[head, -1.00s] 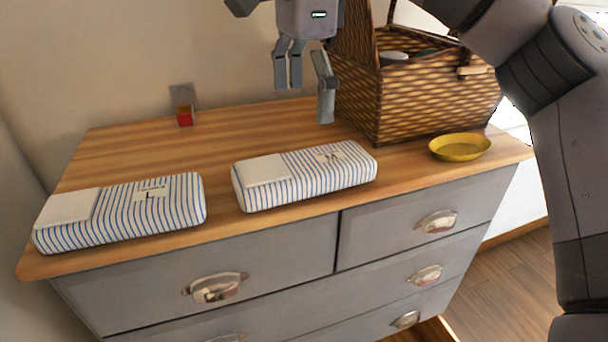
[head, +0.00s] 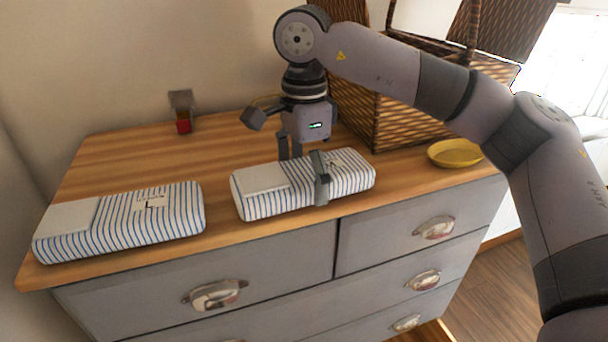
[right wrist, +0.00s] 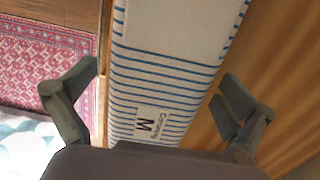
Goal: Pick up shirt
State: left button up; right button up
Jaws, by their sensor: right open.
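Two folded blue-and-white striped shirts lie flat on the dresser top. The left shirt (head: 120,222), marked L, is apart from my grippers. The other shirt (head: 265,203), marked M, lies near the dresser's middle. My right gripper (head: 303,180) is open above the M shirt, one finger at its front side and the others toward its back. In the right wrist view the M shirt (right wrist: 165,75) runs between the spread fingers of the right gripper (right wrist: 155,100), its M label close to the palm. My left gripper is not in view.
The wooden dresser top (head: 130,160) has clear room behind the shirts. A wicker basket (head: 380,120) stands at the back right, partly behind my right arm. A yellow dish (head: 455,153) sits at the right, and a small red item (head: 183,126) near the wall.

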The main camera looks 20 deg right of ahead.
jog(key=shift+s, duration=0.1)
jog(key=c, duration=1.4)
